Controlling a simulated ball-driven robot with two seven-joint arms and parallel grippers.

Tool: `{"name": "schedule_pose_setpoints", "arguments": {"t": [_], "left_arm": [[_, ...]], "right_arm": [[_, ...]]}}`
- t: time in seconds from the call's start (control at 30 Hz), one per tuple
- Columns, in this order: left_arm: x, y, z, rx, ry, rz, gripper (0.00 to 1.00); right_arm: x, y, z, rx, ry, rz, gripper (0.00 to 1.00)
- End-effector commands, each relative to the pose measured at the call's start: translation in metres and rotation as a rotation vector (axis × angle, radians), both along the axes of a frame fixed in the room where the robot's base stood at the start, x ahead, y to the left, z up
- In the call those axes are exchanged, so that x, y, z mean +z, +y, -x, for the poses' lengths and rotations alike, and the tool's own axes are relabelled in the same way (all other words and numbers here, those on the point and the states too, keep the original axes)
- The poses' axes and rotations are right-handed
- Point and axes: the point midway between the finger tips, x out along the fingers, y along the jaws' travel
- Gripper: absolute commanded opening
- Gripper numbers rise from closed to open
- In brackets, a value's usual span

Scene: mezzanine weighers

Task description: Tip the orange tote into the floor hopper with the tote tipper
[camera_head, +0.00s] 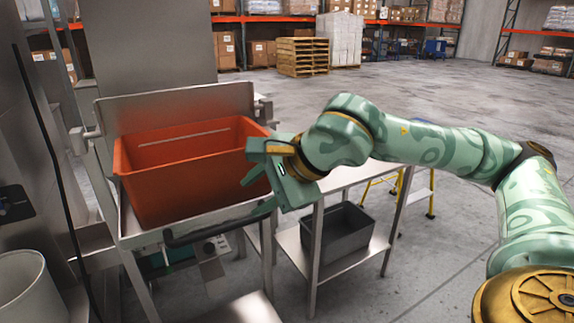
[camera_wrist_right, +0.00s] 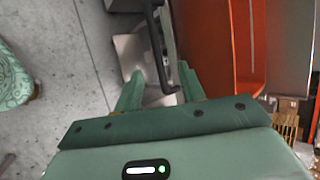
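The orange tote (camera_head: 185,185) sits upright and open in the steel cradle of the tote tipper (camera_head: 170,103); its visible inside looks empty. A black handle bar (camera_head: 205,229) runs along the tipper's front. My right gripper (camera_head: 254,192) is at the tote's front right corner, near the bar's right end. In the right wrist view its fingers (camera_wrist_right: 160,82) are apart, with the black bar (camera_wrist_right: 152,30) reaching between them; I cannot tell whether they touch it. The tote's orange side (camera_wrist_right: 205,45) lies right of the fingers there. I cannot pick out the floor hopper for sure. My left gripper is not in view.
A steel table (camera_head: 345,174) with a grey bin (camera_head: 342,238) on its lower shelf stands right of the tipper. A yellow step stool (camera_head: 432,200) is behind it. A white round container (camera_head: 28,285) is at lower left. Open concrete floor lies beyond.

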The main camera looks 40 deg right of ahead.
Motion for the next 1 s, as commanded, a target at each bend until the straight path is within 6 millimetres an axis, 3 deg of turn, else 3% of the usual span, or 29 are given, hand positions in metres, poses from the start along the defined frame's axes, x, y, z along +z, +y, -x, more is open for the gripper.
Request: {"name": "schedule_pose_setpoints", "arguments": {"t": [0.1, 0.3, 1.0], "left_arm": [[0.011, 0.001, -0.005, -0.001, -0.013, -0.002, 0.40], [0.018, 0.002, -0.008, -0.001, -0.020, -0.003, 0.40], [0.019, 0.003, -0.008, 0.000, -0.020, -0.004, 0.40]], "right_arm": [[0.026, -0.007, 0.023, -0.004, -0.003, 0.002, 0.40], [0.046, -0.014, 0.045, -0.002, 0.001, 0.001, 0.40], [0.051, -0.015, 0.052, 0.000, 0.003, -0.001, 0.40]]}}
